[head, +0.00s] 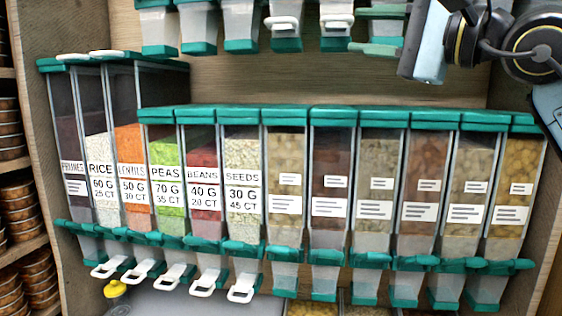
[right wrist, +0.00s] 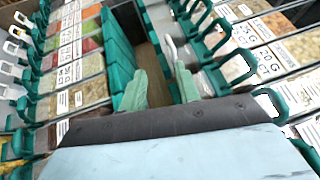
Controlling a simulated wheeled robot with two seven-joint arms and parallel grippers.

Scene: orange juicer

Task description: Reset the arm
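My right arm comes in at the upper right of the head view. My right gripper (head: 376,30) is in front of the upper row of dispensers, above the lower row. In the right wrist view my right gripper (right wrist: 161,80) shows two grey-green fingers standing apart, with nothing held between them. Dispensers lie on both sides of it in that view. My left gripper is not in view.
A lower row of labelled dispensers (head: 310,185) with teal lids stands in a wooden shelf. The upper row (head: 240,25) hangs above it. Stacked round tins (head: 15,210) are at the left. A yellow-capped item (head: 115,289) is at the bottom left.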

